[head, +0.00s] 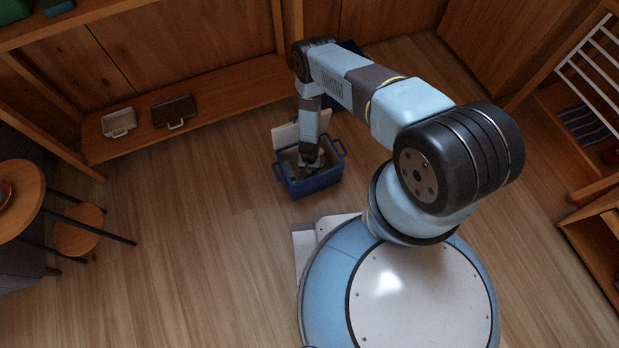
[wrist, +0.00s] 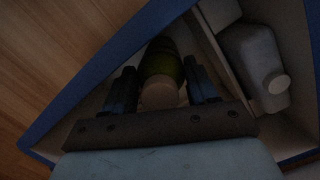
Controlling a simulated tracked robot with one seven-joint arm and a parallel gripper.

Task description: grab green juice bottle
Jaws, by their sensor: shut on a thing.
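The green juice bottle (wrist: 162,66) stands out as a dark green shape with a pale cap end, between my two fingers in the wrist view. My gripper (wrist: 163,84) is shut on it, down inside a blue box (wrist: 62,108). In the head view the blue box (head: 316,184) sits on the floor, with my gripper (head: 311,168) reaching down into it. The bottle cannot be made out in the head view, and its far end is dark in the wrist view.
A pale grey bottle (wrist: 256,62) lies in the box beyond a divider (wrist: 224,54). A grey tray (head: 118,122) and a dark case (head: 174,111) lie on a low shelf (head: 225,92). A stool (head: 76,230) stands at left. Floor left of the box is clear.

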